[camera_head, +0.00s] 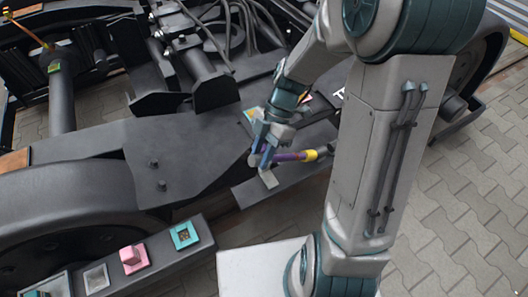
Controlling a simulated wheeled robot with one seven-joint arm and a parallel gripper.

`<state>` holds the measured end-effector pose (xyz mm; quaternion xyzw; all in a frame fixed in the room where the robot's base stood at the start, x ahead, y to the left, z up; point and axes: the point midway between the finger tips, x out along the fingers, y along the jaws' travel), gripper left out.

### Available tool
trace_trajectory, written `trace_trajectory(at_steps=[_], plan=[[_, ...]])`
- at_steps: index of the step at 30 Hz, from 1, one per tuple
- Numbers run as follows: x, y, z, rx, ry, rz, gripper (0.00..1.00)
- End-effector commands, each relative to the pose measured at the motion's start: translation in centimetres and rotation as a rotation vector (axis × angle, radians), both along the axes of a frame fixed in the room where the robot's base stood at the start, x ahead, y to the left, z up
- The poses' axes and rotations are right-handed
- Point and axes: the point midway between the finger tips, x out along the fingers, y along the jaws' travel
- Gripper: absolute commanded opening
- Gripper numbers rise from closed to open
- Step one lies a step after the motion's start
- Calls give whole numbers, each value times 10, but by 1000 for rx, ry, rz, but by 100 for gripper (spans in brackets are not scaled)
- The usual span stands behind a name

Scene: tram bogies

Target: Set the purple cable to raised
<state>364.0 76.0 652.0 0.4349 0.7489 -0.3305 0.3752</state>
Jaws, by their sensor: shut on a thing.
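The purple cable (290,157) is a short purple length with a yellow band (311,155) near its right end. It lies roughly level in the picture, just above a dark ledge (262,192) of the bogie. My gripper (264,160) points down at the left end of the cable and is shut on it. The gripper's fingers hide that end. The cable's right end runs toward a grey part beside my arm column, which partly hides what lies beyond.
A dark bogie frame (185,150) fills the left and middle. A front rail holds a teal square (184,236), a pink block (133,258) and a grey square (96,278). Black hoses (250,30) run behind. Paved floor (460,200) is clear at right.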

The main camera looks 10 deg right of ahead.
Motion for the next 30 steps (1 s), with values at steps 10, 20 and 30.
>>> trace_trajectory(at_steps=[10,20,30], plan=[[0,0,0,1,0,1,48],[1,-2,2,1,0,-3,50],[21,-25,54,0,-4,-4,50]])
